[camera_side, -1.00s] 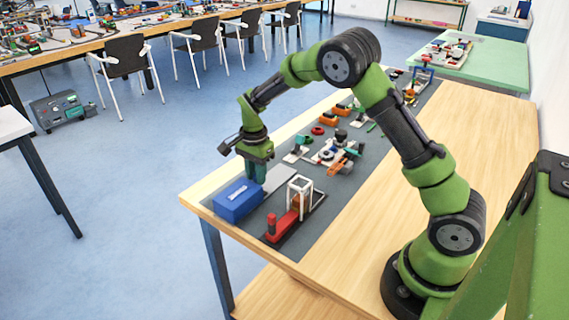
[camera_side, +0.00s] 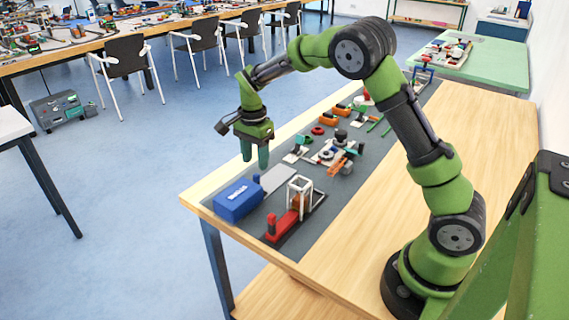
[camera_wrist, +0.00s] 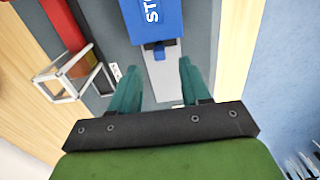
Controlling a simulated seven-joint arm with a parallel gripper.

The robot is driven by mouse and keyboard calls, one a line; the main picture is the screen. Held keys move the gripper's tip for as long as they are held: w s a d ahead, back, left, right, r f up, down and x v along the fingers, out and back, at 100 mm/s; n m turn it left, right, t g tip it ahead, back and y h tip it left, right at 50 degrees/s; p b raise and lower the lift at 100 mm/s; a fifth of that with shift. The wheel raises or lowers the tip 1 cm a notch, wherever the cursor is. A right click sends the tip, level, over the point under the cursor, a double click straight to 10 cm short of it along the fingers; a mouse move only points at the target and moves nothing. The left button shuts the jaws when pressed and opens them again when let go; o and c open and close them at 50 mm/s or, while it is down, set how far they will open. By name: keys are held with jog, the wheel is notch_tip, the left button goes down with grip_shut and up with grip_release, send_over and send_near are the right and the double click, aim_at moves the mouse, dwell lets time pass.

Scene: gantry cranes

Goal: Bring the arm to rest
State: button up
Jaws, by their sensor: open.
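My green arm reaches over the wooden table from the right in the side view. My gripper (camera_side: 255,155) hangs above the dark mat, with its teal fingers pointing down. In the wrist view my gripper (camera_wrist: 155,85) has its two fingers apart with nothing between them. Below it are a blue box (camera_side: 238,200) and a light grey plate (camera_side: 278,179). The blue box (camera_wrist: 155,18) also shows in the wrist view, with the grey plate (camera_wrist: 165,78) beneath the fingers. A small blue piece stands at the box's edge by the plate.
A white frame (camera_side: 300,192) and a red block (camera_side: 282,227) stand near the mat's front end. Several small orange, white and teal parts (camera_side: 333,152) lie further along the mat (camera_side: 330,205). The table's right half (camera_side: 480,130) is bare.

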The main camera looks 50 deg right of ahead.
jog(key=shift+r, duration=0.7)
jog(key=shift+s+f+n, duration=0.1)
jog(key=shift+f+n, duration=0.2)
jog(key=shift+n, duration=0.4)
jog(key=s+a+r+n+t, duration=0.2)
jog(key=s+r+n, duration=0.2)
jog(key=s, duration=0.4)
jog(key=s+a+r+n+t+y, duration=0.1)
jog(key=s+a+r+n+t, duration=0.1)
jog(key=s, duration=0.6)
jog(key=s+a+r+n+t+y, duration=0.1)
jog(key=s+a+r+n+t, duration=0.2)
jog(key=s+r+n, duration=0.3)
jog(key=shift+s+a+r+n, duration=0.3)
jog(key=shift+s+a+r, duration=0.1)
jog(key=shift+s+r, duration=0.55)
